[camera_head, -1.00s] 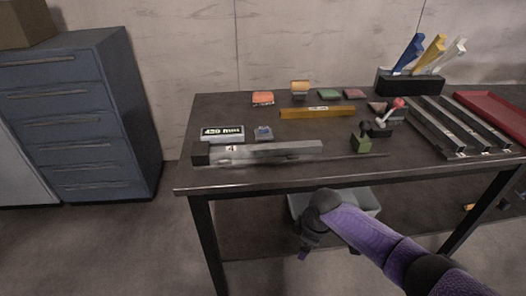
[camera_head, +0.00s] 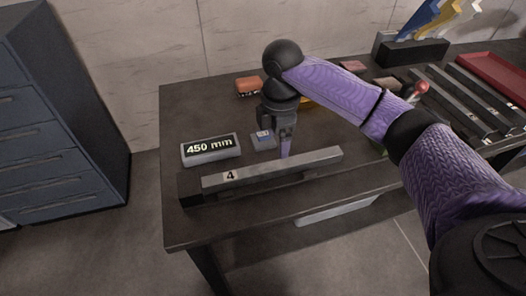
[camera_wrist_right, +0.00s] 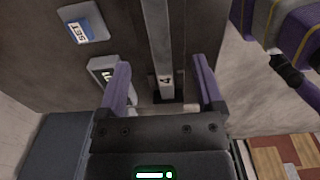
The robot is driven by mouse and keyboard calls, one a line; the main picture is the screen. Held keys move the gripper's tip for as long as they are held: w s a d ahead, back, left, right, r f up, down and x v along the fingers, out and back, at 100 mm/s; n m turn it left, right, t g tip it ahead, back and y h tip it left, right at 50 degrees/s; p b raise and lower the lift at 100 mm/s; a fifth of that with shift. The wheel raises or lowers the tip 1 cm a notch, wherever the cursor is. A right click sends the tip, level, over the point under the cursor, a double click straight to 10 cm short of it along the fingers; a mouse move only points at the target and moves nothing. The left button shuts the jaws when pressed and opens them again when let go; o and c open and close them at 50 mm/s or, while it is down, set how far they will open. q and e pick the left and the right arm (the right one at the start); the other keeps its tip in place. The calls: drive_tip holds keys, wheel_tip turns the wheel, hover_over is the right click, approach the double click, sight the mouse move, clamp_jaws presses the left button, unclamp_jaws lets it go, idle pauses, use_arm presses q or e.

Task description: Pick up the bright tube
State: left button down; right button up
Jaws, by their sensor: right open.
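A light grey metal tube (camera_head: 272,170) marked "4" lies along the front of the dark table, its left end at a black block (camera_head: 189,186). It also shows in the wrist view (camera_wrist_right: 158,40), running between the lines of my two fingers. My right gripper (camera_head: 285,151) points down over the tube's back edge, right of its middle, open and empty. It also shows in the wrist view (camera_wrist_right: 161,82). I cannot tell whether its fingertips are level with the tube. A yellow bar (camera_head: 308,104) is mostly hidden behind my right arm. My left gripper is not in view.
A display reading "450 mm" (camera_head: 211,149) and a small blue-labelled SET button (camera_head: 263,139) stand behind the tube. Grey rails (camera_head: 466,100) and a red tray (camera_head: 494,78) are at right. Blue drawers (camera_head: 50,120) stand at left.

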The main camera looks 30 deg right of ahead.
sight(276, 165)
drive_tip(key=f+b, duration=0.2)
drive_tip(key=f, duration=0.3)
drive_tip(key=shift+s+f, duration=0.1)
drive_tip(key=shift+s, duration=0.1)
drive_tip(key=f+b, duration=0.2)
drive_tip(key=f, duration=0.1)
drive_tip(key=f+b, duration=0.1)
drive_tip(key=shift+w+f, duration=0.25)
drive_tip(key=shift+w, duration=0.1)
drive_tip(key=shift+f, duration=0.15)
drive_tip(key=shift+r, duration=0.2)
drive_tip(key=shift+c, duration=0.4)
drive_tip(key=c, duration=0.7)
clamp_jaws()
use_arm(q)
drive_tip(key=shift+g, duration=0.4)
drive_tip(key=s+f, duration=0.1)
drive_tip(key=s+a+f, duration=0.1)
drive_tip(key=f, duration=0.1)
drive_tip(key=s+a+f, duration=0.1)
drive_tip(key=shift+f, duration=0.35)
